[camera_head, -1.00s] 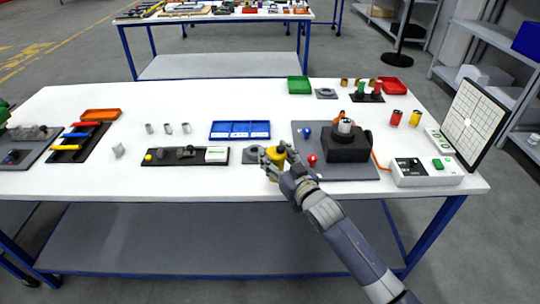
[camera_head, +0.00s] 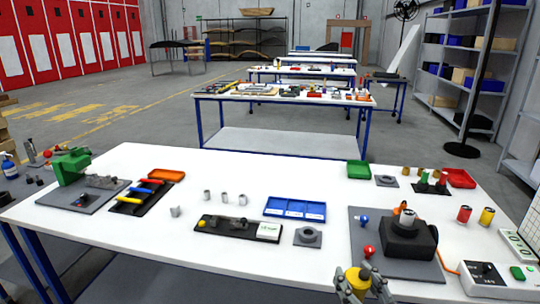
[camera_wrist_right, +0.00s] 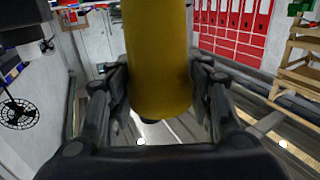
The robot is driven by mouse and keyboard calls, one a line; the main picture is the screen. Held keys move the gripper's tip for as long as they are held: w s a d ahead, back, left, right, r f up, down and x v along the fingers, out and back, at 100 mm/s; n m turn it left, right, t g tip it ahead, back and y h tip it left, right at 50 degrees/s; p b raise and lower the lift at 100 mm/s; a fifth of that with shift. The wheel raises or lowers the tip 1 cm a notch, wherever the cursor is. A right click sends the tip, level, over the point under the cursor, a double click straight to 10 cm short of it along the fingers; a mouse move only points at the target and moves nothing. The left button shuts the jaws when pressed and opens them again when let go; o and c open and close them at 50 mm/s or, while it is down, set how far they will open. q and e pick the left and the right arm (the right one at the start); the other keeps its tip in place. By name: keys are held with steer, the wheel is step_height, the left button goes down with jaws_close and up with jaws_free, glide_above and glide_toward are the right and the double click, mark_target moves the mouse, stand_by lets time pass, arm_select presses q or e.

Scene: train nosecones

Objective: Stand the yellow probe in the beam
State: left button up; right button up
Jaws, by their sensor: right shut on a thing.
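My right gripper (camera_head: 362,283) is shut on a yellow cylinder (camera_head: 357,281), which I take for the yellow probe. It is at the table's near edge, close to the grey plate. In the right wrist view the cylinder (camera_wrist_right: 158,60) stands large between the fingers (camera_wrist_right: 160,95), with a dark lower end. What lies under it is unclear. A black block (camera_head: 409,241) on the grey plate (camera_head: 373,262) carries a silver cylinder (camera_head: 407,216) with an orange part. I cannot tell which thing is the beam. My left gripper is not in view.
A grey holder (camera_head: 308,237) sits left of the plate. A red ball (camera_head: 369,251) and blue ball (camera_head: 364,222) are on the plate. White table (camera_head: 160,255) is clear at front left.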

steer(key=s+a+r+m+h, duration=0.1)
steer(key=s+a+h, duration=0.1)
steer(key=s, duration=0.3)
steer(key=shift+s+a+r, duration=0.15)
steer(key=shift+s+a, duration=0.05)
steer(key=shift+a, duration=0.55)
steer(key=shift+s+r+m+h, duration=0.3)
steer(key=shift+s+m+h, duration=0.2)
steer(key=shift+s+h, duration=0.1)
steer(key=s+f, duration=0.1)
steer(key=s, duration=0.1)
steer(key=s+f, duration=0.1)
steer(key=s, duration=0.2)
steer(key=s+f, duration=0.1)
steer(key=s, duration=0.2)
steer(key=shift+r, duration=0.1)
